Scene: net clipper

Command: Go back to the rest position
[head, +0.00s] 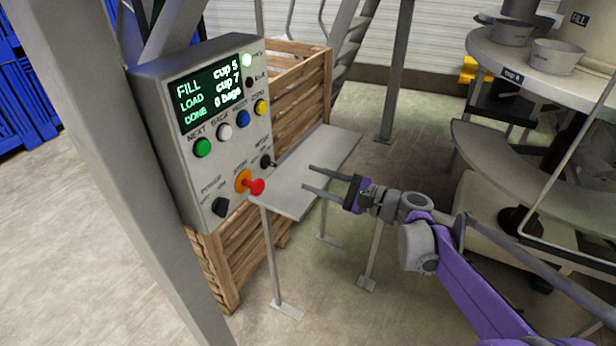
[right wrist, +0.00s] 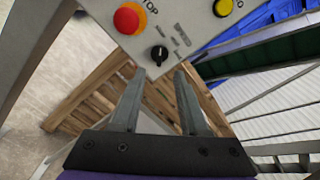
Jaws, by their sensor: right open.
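My right gripper (head: 312,179) is open and empty in the head view. It is in front of a grey shelf plate (head: 310,190) and to the right of the control panel (head: 185,170). In the right wrist view its two fingers (right wrist: 155,95) are apart, with nothing between them. The panel's red stop button (head: 256,187) and a black knob (head: 267,161) are to the left of the fingertips and apart from them in the head view. The panel display reads FILL cup 5, LOAD cup 7, DONE 0 bags. My left gripper is not in view.
A wooden crate (head: 305,95) stands behind the panel and the plate. A grey post (head: 100,150) is at the left. A round cup carousel (head: 530,70) with metal cups (head: 556,55) is at the right. Blue crates (head: 20,100) are at the far left. Floor shows between plate and carousel.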

